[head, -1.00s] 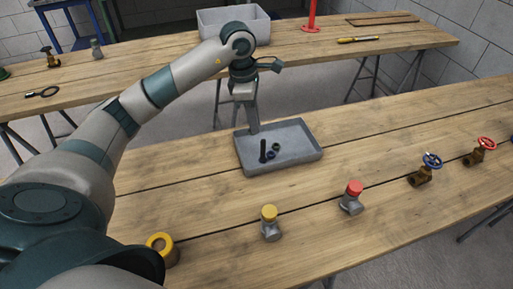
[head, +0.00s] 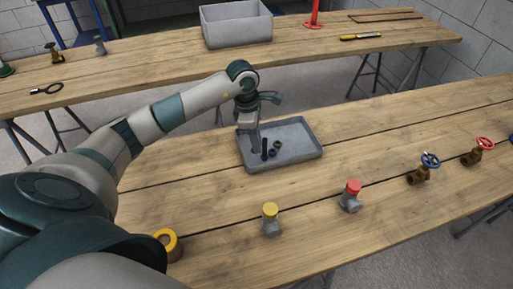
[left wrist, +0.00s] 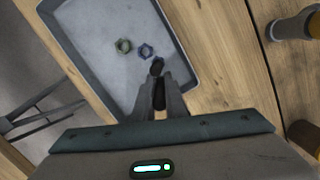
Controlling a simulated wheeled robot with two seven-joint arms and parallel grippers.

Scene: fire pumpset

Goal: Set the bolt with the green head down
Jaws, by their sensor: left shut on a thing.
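My left gripper (head: 256,148) is low over the left part of the grey tray (head: 310,153), fingers pointing down. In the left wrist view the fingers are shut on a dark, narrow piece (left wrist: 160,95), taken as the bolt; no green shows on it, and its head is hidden. Just beyond the fingertips is another dark bolt-like piece (left wrist: 157,68); in the head view a dark upright piece (head: 264,149) stands beside the gripper. Whether the held bolt touches the tray floor I cannot tell. My right gripper is in neither current view.
A yellow-capped fitting (head: 270,219), a red-capped fitting (head: 351,196) and valves (head: 424,167) stand on the near table. The tray's far right floor is free.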

